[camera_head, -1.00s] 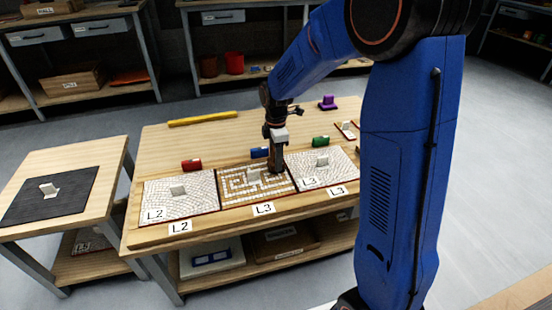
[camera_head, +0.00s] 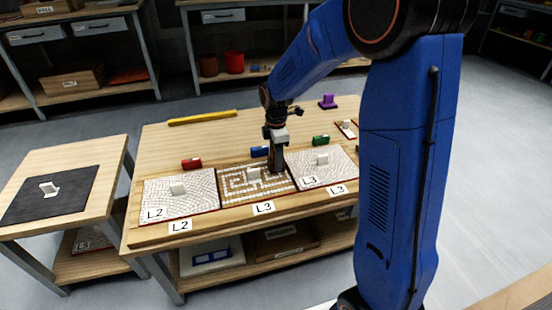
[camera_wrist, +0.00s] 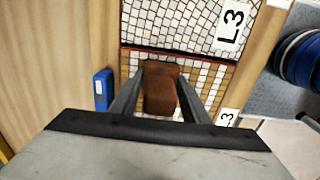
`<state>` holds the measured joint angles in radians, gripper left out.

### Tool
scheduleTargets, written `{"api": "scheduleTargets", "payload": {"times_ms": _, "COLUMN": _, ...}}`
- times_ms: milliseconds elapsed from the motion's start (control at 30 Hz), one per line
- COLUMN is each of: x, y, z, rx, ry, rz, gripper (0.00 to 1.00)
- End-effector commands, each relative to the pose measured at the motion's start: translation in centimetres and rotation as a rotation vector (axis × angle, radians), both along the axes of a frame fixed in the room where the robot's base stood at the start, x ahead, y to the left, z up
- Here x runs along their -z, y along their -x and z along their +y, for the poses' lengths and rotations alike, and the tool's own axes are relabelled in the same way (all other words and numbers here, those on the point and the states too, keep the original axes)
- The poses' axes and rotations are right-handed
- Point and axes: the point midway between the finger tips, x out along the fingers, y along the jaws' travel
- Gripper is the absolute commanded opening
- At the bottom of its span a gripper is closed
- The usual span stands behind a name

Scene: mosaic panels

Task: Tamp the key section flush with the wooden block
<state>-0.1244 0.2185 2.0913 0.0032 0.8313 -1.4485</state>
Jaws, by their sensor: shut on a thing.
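My gripper (camera_wrist: 160,98) is shut on a brown wooden block (camera_wrist: 161,88), which shows between the two fingers in the wrist view. In the head view my gripper (camera_head: 276,160) points down over the right part of the middle mosaic panel (camera_head: 227,195), the key section with a tan and white maze pattern. The block's lower end is at or just above the tiles; I cannot tell whether it touches. The middle panel lies between two grey-white panels, the left one (camera_head: 160,206) and the right one (camera_head: 344,174). Whether the panels are level is too small to judge.
Red (camera_head: 192,163), blue (camera_head: 259,152) and green (camera_head: 321,140) blocks stand behind the panels. A yellow bar (camera_head: 203,117) and a purple object (camera_head: 328,102) lie farther back. A side table (camera_head: 110,150) with a dark mat (camera_head: 75,190) stands left. The table's back middle is clear.

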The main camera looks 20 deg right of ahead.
Motion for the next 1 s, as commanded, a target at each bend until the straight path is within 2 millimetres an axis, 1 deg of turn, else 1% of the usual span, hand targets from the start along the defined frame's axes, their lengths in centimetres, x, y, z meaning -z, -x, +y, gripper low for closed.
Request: {"api": "scheduleTargets", "payload": {"times_ms": 1000, "x": 0.77, "y": -0.01, "z": 0.0, "rx": 0.0, "ry": 0.0, "rz": 0.0, "gripper": 0.2}}
